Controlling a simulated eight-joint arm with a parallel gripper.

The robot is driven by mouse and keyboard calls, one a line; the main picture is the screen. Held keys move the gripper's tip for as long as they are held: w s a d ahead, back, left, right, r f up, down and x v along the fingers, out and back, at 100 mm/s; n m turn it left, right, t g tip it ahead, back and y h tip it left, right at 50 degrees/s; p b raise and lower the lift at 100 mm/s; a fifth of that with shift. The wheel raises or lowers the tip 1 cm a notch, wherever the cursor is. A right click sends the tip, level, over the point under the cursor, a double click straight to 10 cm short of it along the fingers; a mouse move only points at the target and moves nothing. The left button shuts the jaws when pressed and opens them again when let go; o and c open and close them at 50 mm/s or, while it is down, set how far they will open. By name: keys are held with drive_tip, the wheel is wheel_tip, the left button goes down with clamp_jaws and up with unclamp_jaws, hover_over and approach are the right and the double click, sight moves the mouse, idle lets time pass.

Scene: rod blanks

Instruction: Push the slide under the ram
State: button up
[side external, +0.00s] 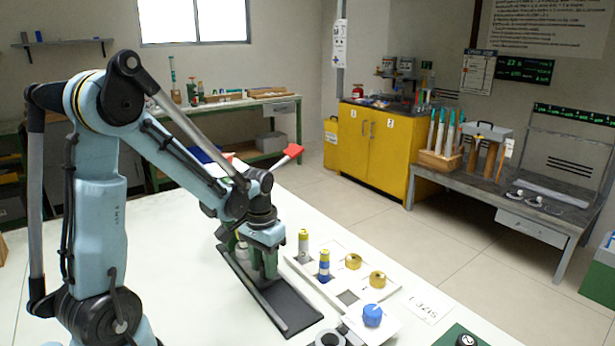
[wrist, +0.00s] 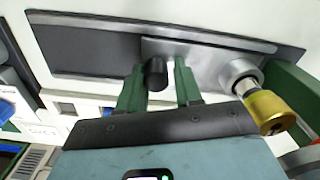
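The slide (wrist: 205,52) is a grey metal plate on a dark base track (wrist: 85,45); the track also shows on the white table in the side view (side external: 290,304). A black knob (wrist: 155,74) stands up from the slide. My gripper (wrist: 160,82) has its two green fingers on either side of the knob, with a visible gap at the right finger. In the side view my gripper (side external: 265,268) is low over the track. A pale round holder (wrist: 240,73) sits at the slide's right end. The brass-coloured ram (wrist: 270,111) appears beside it, by the green press frame (wrist: 292,90).
A white tray (side external: 329,290) right of the track holds a yellow-topped rod (side external: 304,243), a blue-banded rod (side external: 324,264) and two brass pieces (side external: 353,261). A blue knob (side external: 372,315) stands near the front. The press's red lever handle (side external: 292,151) rises behind my wrist.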

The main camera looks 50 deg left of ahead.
drive_tip(key=o, duration=0.4)
wheel_tip(320, 180, up, 12)
drive_tip(key=shift+r, duration=0.1)
idle(0.6)
drive_tip(key=d+m+t, duration=0.1)
drive_tip(key=d+t, duration=0.1)
drive_tip(key=d, duration=0.2)
drive_tip(key=d+m+t, duration=0.1)
drive_tip(key=d+t, duration=0.1)
drive_tip(key=d, duration=0.3)
drive_tip(key=s+d+f+m+t, duration=0.1)
drive_tip(key=d+t, duration=0.2)
drive_tip(key=d, duration=0.2)
drive_tip(key=shift+m, duration=0.3)
